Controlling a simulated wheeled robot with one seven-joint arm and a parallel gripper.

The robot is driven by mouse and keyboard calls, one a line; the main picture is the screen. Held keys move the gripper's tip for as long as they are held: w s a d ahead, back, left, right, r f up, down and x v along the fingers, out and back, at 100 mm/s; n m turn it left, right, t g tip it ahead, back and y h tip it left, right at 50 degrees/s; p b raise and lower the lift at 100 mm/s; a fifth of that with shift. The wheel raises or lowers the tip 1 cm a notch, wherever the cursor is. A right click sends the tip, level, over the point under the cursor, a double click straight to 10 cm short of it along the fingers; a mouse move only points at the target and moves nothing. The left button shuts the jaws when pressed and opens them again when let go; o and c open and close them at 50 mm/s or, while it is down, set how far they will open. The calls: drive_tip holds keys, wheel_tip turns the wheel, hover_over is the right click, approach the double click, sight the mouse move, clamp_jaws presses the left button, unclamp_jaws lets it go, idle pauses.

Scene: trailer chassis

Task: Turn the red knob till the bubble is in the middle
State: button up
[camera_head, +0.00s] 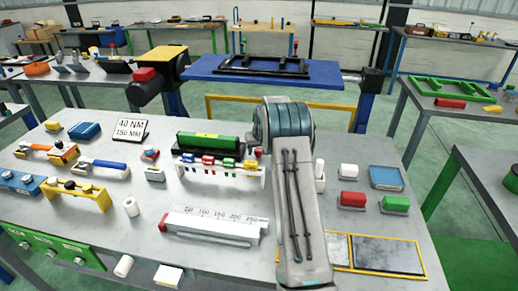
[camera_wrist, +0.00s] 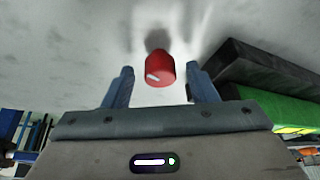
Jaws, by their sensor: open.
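The red knob (camera_wrist: 160,69) shows in the wrist view as a short cylinder with a white mark on its face, in front of a pale grey surface. My gripper (camera_wrist: 160,78) is open, with one blue-grey finger on each side of the knob and a visible gap to each. A green and black bar (camera_wrist: 278,98) lies to the right, with a yellow-green patch at its lower edge. In the head view a similar green bar (camera_head: 208,142) with a small yellow patch lies on the table. No bubble can be made out. My arm hides my gripper in the head view.
The grey table (camera_head: 105,232) is crowded. A white ruled bar (camera_head: 213,225) lies in front of the green bar, and a row of coloured clips (camera_head: 215,162) stands beside it.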

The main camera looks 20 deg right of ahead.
drive_tip(key=c, duration=1)
drive_tip(key=shift+o, duration=0.2)
drive_tip(key=shift+a+f+m+h+b, duration=0.15)
drive_tip(key=shift+m+h+b, duration=0.15)
drive_tip(key=shift+m+b, duration=0.4)
drive_tip(key=shift+m+g+h+b, duration=0.3)
drive_tip(key=shift+m+h+b, duration=0.25)
drive_tip(key=shift+m, duration=0.95)
drive_tip(key=o, duration=1)
drive_tip(key=shift+c, duration=0.2)
drive_tip(key=shift+r, duration=0.2)
